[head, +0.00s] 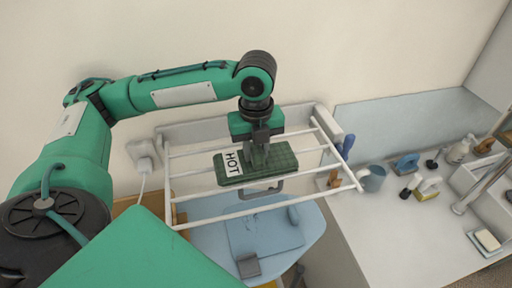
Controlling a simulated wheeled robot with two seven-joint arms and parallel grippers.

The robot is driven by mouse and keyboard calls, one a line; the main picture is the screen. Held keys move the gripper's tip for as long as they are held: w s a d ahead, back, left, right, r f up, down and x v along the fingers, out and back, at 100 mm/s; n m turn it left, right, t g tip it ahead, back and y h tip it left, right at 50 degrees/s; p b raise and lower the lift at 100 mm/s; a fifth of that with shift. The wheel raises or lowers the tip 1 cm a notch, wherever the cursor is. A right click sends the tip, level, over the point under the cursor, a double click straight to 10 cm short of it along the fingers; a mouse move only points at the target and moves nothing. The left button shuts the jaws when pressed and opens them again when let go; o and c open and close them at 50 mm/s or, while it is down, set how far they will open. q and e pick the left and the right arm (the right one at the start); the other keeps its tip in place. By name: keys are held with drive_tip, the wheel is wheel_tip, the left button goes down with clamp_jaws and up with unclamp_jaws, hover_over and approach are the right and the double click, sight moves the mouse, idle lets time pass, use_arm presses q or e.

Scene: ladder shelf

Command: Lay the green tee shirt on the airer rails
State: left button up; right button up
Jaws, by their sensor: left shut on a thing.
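The gripper and the bundle hide part of the rails. My right gripper is not in view.
The airer stands out from the wall. Below it are a pale blue surface (220,240) and a small grey block (248,266).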

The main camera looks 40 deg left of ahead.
use_arm(q)
drive_tip(key=shift+f, duration=0.1)
drive_tip(key=o, duration=1.1)
wheel_tip(320, 180, up, 6)
drive_tip(key=p, duration=0.8)
idle(0.4)
